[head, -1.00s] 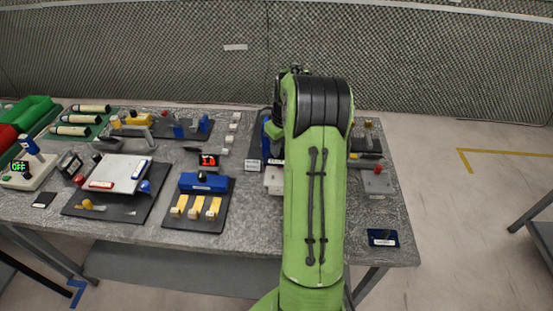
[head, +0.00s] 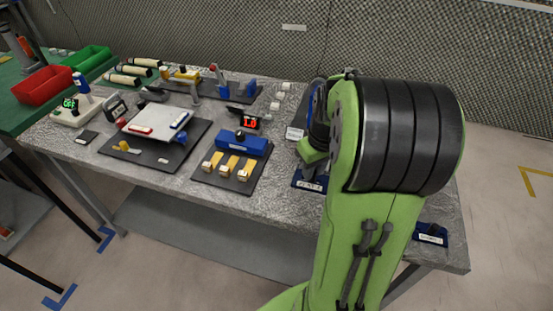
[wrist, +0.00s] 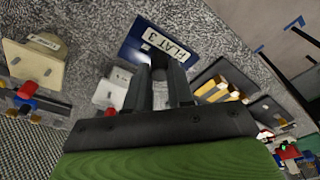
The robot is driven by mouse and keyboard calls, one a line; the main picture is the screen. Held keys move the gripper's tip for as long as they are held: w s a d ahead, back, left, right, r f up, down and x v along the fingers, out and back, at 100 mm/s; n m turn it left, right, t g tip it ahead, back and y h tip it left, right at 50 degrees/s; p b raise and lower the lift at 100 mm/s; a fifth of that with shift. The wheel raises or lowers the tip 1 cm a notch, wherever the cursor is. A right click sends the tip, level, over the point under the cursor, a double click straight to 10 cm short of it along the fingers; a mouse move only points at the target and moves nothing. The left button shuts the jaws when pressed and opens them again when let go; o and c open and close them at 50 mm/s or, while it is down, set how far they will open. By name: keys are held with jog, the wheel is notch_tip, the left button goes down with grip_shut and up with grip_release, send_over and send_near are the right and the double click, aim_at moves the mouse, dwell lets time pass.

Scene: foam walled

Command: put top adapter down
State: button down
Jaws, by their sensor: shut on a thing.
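My gripper (wrist: 163,78) is shut on a small dark piece, the top adapter (wrist: 158,68), mostly hidden between the fingers in the wrist view. In the head view the same blue plate (head: 308,181) lies near the front edge of the table, below my gripper (head: 308,168). I cannot tell whether the adapter touches the plate. My arm hides part of the table behind and right of it.
A dark board with a blue block (head: 243,143) and yellow pieces stands left of my gripper. Another blue plate (head: 430,234) lies at the right front corner.

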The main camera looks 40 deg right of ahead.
notch_tip(320, 180, down, 10)
jog(key=b, duration=0.2)
jog(key=shift+r+b, duration=0.15)
jog(key=shift+b, duration=0.2)
jog(key=c, duration=1)
grip_release()
